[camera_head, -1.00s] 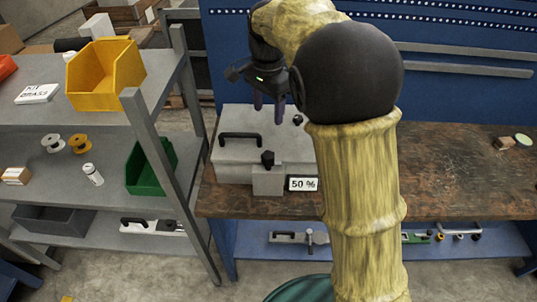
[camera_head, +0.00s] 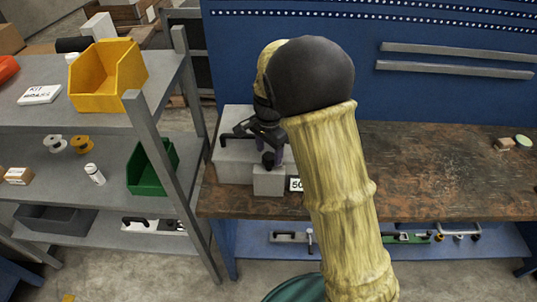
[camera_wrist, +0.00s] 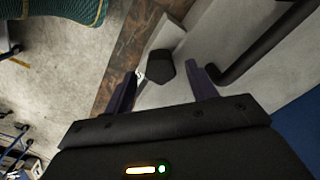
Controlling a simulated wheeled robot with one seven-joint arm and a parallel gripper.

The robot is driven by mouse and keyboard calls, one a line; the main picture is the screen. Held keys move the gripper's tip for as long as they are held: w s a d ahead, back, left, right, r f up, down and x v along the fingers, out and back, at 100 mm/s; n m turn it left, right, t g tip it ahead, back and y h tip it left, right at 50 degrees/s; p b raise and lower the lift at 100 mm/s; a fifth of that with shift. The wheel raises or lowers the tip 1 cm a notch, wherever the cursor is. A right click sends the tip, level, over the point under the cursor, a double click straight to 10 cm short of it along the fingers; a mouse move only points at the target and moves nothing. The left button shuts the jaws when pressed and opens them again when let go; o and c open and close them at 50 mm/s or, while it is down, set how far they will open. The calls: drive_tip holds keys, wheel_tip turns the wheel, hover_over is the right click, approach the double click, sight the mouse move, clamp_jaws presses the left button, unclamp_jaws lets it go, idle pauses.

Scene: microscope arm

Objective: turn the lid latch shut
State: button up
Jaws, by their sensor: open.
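The lid latch is a small black knob (camera_wrist: 160,66) on the front of a grey box (camera_head: 232,172). It also shows in the head view (camera_head: 268,160), close below my gripper. My gripper (camera_wrist: 163,85) is open, with one dark purple finger on each side of the knob in the wrist view. The knob lies between and slightly beyond the fingertips, and I cannot tell whether they touch it. A black bar handle (camera_wrist: 262,45) runs along the lid to the right in the wrist view. My arm hides the right part of the box in the head view.
The box stands on a brown workbench (camera_head: 440,170) in front of a blue pegboard. A grey shelf (camera_head: 60,165) with yellow and green bins stands to the left. The bench's right side is mostly clear.

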drive_tip(key=shift+f, duration=1.3)
drive_tip(key=c, duration=1)
